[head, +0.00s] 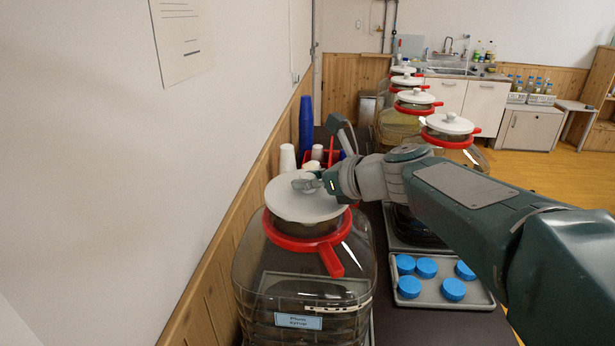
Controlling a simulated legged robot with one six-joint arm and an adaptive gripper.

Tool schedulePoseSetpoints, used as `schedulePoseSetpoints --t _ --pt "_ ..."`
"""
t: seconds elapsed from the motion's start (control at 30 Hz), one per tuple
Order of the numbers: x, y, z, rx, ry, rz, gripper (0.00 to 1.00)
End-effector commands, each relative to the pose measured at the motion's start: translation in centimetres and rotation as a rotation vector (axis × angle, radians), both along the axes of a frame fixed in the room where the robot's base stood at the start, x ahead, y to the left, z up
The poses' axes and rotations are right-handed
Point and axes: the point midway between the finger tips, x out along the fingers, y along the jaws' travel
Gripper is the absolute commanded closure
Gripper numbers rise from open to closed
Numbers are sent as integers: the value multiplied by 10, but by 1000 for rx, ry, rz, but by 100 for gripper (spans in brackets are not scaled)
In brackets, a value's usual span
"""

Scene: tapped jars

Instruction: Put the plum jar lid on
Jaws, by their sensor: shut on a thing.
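The plum jar (305,285) is a large clear jar with a red collar and handle (332,262), near the front on a dark bench. Its label (298,321) appears to read "Plum syrup". The white lid (290,205) is at the jar's mouth, above the red collar. Whether it is fully seated, I cannot tell. My gripper (308,183) is shut on the lid's knob, at the top of the lid, reaching in from the right. The gripper hides part of the knob.
Several similar jars with white lids (450,124) stand in a row behind. A grey tray (480,299) with several blue caps (426,267) lies to the right. Blue cups (306,125) and white cups (287,158) stand by the left wall.

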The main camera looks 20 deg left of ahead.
Motion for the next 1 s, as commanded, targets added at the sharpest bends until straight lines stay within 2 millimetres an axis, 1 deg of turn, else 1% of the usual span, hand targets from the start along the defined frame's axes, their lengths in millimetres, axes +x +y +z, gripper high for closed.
schedulePoseSetpoints --t 0.6,1.0 --pt "0 0 -13 0 1 0 100" --pt "0 0 -13 1 0 0 100"
